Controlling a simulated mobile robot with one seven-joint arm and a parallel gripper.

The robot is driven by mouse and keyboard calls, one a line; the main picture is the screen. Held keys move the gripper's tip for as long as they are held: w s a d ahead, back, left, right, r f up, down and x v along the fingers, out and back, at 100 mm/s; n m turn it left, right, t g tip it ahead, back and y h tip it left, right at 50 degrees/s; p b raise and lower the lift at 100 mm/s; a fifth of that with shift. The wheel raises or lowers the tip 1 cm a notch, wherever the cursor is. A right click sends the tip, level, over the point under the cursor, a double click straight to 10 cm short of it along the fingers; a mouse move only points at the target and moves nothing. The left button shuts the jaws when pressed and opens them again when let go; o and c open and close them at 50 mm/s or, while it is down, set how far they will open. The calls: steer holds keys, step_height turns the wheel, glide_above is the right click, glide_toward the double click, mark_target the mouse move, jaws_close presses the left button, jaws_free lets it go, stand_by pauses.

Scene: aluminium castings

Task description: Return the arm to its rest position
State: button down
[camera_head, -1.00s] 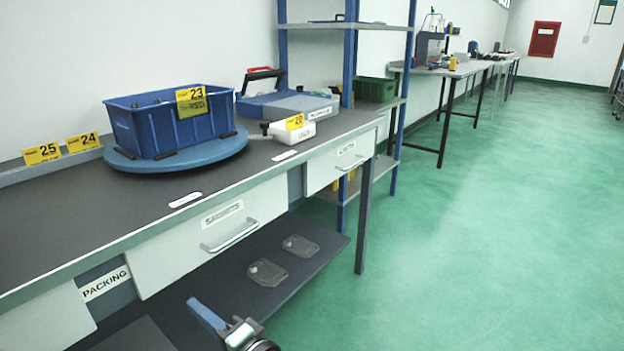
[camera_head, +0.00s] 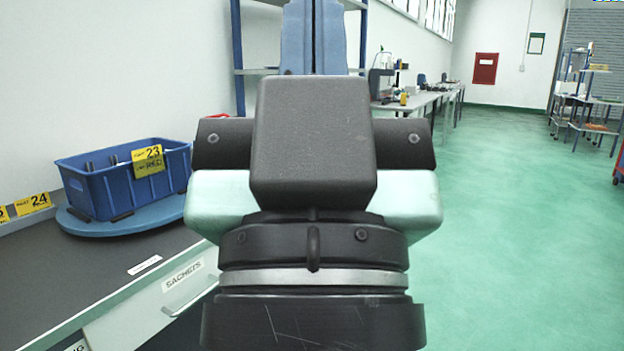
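My gripper (camera_head: 314,38) is raised straight in front of the camera and points up and away. Its black and pale green housing fills the middle of the view. Its two blue fingers stand close together at the top, with only a thin dark line between them. I see nothing held between them, but their tips reach the picture's top edge. My arm's wrist is below the housing, clear of the bench.
A dark-topped workbench (camera_head: 60,270) runs along the left. A blue crate (camera_head: 110,190) stands on a round blue turntable (camera_head: 75,222). A blue-post shelf rack (camera_head: 237,60) is behind my gripper. Green floor (camera_head: 510,230) is open on the right.

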step_height(320, 180, up, 26)
steer(key=p, duration=2.3)
steer(key=shift+p, duration=0.3)
steer(key=shift+a, duration=0.1)
